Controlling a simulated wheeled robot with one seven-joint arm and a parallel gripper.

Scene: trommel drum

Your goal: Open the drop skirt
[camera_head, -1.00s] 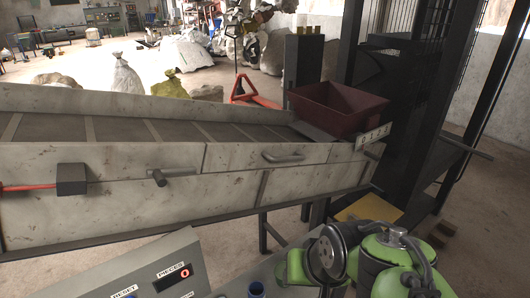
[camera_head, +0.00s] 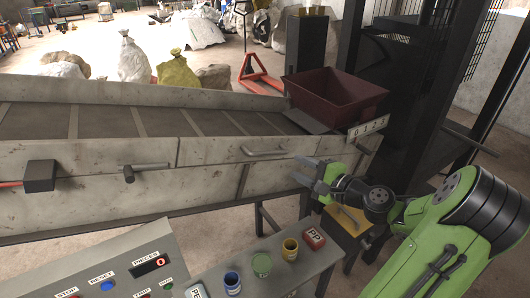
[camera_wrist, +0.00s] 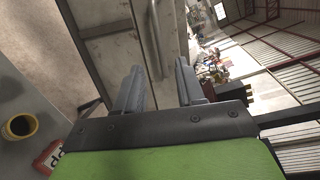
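The drop skirt is most likely the pale, scuffed hinged-looking panel (camera_head: 222,149) on the near side of the conveyor, with a horizontal grey bar handle (camera_head: 265,152). It lies flush with the side wall. My gripper (camera_head: 308,171) is right of the handle in the head view, apart from it, with its fingers spread and nothing between them. In the wrist view my gripper (camera_wrist: 160,66) is open, and a bar handle (camera_wrist: 155,38) shows beyond the fingertips, roughly in line with the gap.
A dark knob (camera_head: 143,172) and a dark block (camera_head: 41,176) sit left on the conveyor side. A maroon bin (camera_head: 335,98) stands at the conveyor's right end.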

